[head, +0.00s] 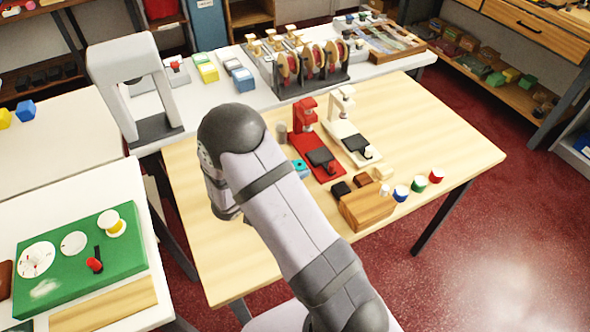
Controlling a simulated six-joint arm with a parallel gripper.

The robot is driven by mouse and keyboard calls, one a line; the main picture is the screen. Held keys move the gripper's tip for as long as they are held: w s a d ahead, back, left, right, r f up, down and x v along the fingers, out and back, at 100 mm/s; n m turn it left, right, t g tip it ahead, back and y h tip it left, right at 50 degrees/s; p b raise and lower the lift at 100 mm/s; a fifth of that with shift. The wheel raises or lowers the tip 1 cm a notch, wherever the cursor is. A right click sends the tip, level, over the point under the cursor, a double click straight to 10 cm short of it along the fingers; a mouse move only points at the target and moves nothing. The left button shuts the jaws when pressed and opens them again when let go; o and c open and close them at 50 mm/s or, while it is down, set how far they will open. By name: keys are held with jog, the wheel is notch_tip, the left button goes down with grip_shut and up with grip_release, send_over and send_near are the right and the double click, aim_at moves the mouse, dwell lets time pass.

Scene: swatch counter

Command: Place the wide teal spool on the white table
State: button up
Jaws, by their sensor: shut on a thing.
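My arm reaches up from the bottom of the head view and bends over the wooden table. Its far part points down near the table's left side. My gripper and whatever it holds are hidden behind the arm. A small teal object (301,168) shows at the arm's right edge, over the wooden table; I cannot tell whether it is the wide teal spool. White-topped tables stand at the lower left (30,208), the upper left (60,140) and along the back (385,66).
The wooden table (450,150) carries a red press (312,150), a white press (350,130), a wooden block (366,207) and several small spools. A grey arch (160,90) stands at the back.

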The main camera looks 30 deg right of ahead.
jog(key=o, duration=1)
